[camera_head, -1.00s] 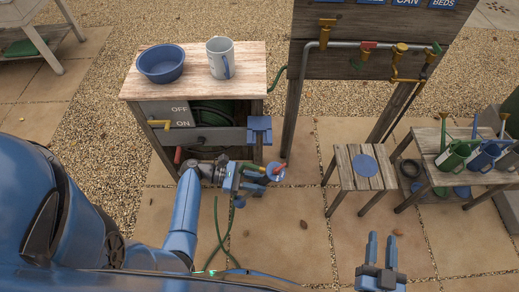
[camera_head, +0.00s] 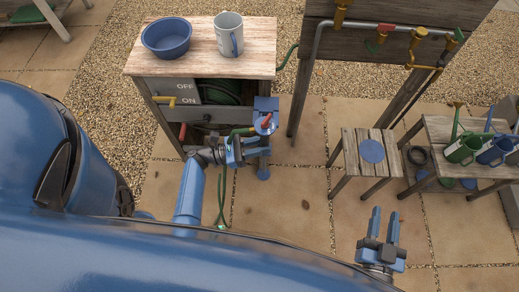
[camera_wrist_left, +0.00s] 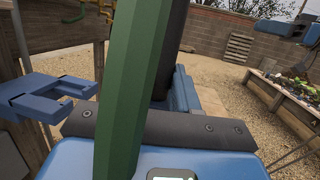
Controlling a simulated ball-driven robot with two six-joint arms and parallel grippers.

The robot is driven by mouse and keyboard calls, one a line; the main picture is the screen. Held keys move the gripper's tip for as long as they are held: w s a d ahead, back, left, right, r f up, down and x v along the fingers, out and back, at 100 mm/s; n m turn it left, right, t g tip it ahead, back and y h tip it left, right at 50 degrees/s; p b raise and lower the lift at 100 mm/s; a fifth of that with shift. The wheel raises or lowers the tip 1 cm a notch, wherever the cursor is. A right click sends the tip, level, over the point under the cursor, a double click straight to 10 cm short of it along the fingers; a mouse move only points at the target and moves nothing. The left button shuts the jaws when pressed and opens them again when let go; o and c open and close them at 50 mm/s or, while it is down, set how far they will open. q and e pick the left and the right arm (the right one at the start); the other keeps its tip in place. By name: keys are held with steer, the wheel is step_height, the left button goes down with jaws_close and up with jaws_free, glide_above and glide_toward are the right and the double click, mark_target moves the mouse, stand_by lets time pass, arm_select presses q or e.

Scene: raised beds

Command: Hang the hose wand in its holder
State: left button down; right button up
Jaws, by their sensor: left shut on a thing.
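My left gripper (camera_head: 240,150) is shut on the hose wand (camera_head: 240,132), beside the bench's right front corner. The wand has a green shaft and a blue head with a red part. In the left wrist view the green shaft (camera_wrist_left: 133,85) stands close in front of the camera. The blue holder (camera_head: 266,103) is fixed at the bench's right side. The wand's head overlaps its lower part in the head view. The left wrist view shows the forked holder (camera_wrist_left: 48,97) left of the shaft, apart from it in the picture. My right gripper (camera_head: 384,217) is open and empty.
The bench top (camera_head: 200,62) carries a blue bowl (camera_head: 166,37) and a grey mug (camera_head: 229,34). A slatted stool (camera_head: 361,155) and a shelf with watering cans (camera_head: 462,150) stand at right. A post board with taps (camera_head: 385,40) stands behind. Paving between is mostly clear.

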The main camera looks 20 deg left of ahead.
arm_select(q)
steer(key=shift+w+a+f+b, duration=0.15)
steer(key=shift+w+a+b, duration=0.7)
steer(key=shift+w, duration=1.3)
steer(key=shift+w+a+f+b, duration=0.15)
steer(key=shift+w+a+b, duration=0.25)
steer(key=shift+w+b, duration=1.35)
steer(key=shift+w+a+f+b, duration=0.15)
steer(key=shift+w+a+b, duration=0.55)
steer(key=shift+w, duration=1.8)
steer(key=shift+w, duration=0.1)
steer(key=shift+f+b, duration=0.3)
steer(key=shift+f, duration=0.45)
steer(key=c, duration=0.8)
jaws_free()
